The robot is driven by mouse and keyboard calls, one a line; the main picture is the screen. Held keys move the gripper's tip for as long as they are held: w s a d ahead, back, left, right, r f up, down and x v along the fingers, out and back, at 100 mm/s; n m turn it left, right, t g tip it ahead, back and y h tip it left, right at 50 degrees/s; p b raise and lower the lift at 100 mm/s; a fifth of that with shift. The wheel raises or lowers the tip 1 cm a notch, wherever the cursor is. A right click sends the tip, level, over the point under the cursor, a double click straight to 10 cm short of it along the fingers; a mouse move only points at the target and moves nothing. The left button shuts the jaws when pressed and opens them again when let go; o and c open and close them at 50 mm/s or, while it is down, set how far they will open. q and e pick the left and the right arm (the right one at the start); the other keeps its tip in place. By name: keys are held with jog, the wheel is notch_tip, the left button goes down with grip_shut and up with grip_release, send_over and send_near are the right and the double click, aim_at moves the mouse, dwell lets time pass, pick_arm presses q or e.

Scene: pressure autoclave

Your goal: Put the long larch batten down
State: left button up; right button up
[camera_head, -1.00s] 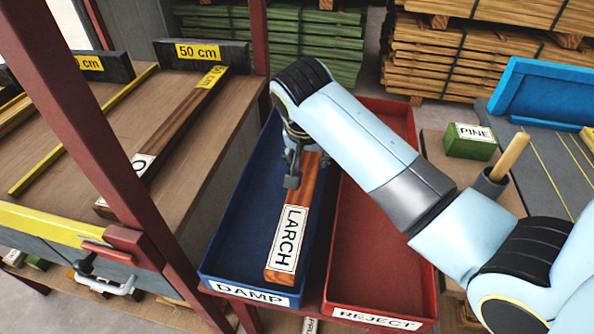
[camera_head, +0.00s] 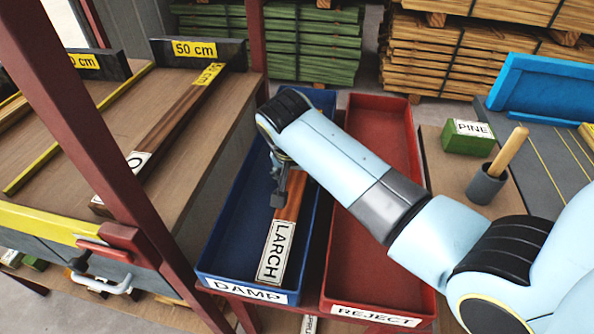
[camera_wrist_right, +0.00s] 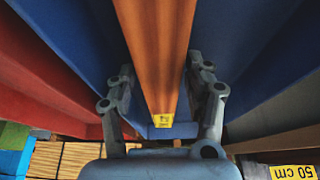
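The long larch batten (camera_head: 289,209), brown with a white LARCH label at its near end, lies lengthwise over the blue DAMP tray (camera_head: 213,252). My right gripper (camera_head: 280,182) is around its middle. A yellow tag marks the batten's far end there. I cannot tell whether the batten's underside touches the tray floor. My right forearm hides part of the tray's far end. My left gripper is not in view.
The red REJECT tray (camera_head: 340,262) stands just right of the blue one and looks empty. A bench (camera_head: 60,182) with 50 cm stops is at left, behind a red post (camera_head: 85,130). A green PINE block (camera_head: 468,138) and a grey cup (camera_head: 486,185) stand at right.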

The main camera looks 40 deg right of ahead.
jog(key=shift+r, duration=0.1)
jog(key=p+v, duration=0.1)
jog(key=v, duration=1.1)
jog(key=shift+p, duration=0.35)
